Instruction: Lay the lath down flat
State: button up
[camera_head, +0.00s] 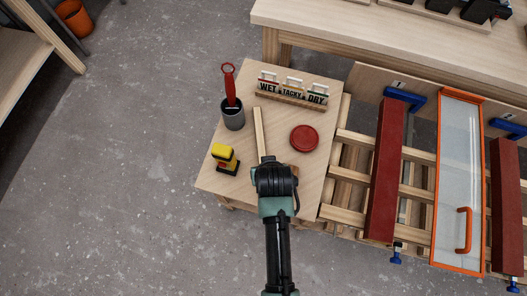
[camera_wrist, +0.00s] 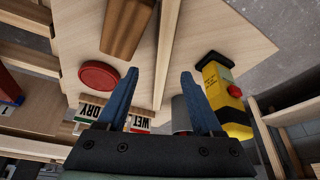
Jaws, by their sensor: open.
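The pale wooden lath (camera_head: 259,131) shows in the head view as a narrow strip over the small table, between the grey cup and the red disc. Its lower end meets my gripper (camera_head: 268,161); I cannot tell from this angle how far it is tilted. In the wrist view my gripper (camera_wrist: 160,76) is open, its two blue fingers apart. A thin pale strip, apparently the lath (camera_wrist: 167,60), runs between the fingers in the picture. I cannot tell whether they touch it. The small table (camera_head: 225,177) lies beneath.
A grey cup (camera_head: 233,119) with a red tool, a yellow-and-black item (camera_head: 225,158), a red disc (camera_head: 304,138) and a WET/TACKY/DRY sign (camera_head: 290,93) stand around the lath. A brown wooden piece (camera_wrist: 128,28) shows in the wrist view. Clamped red battens (camera_head: 385,170) lie right.

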jog(key=x, duration=0.2)
jog(key=shift+w+f, duration=0.15)
jog(key=shift+f, duration=0.1)
jog(key=x, duration=0.2)
jog(key=b+x, duration=0.1)
jog(key=x, duration=0.1)
jog(key=shift+a, duration=0.3)
jog(key=shift+w+f, duration=0.1)
jog(key=shift+f, duration=0.45)
jog(key=shift+c, duration=0.3)
grip_shut()
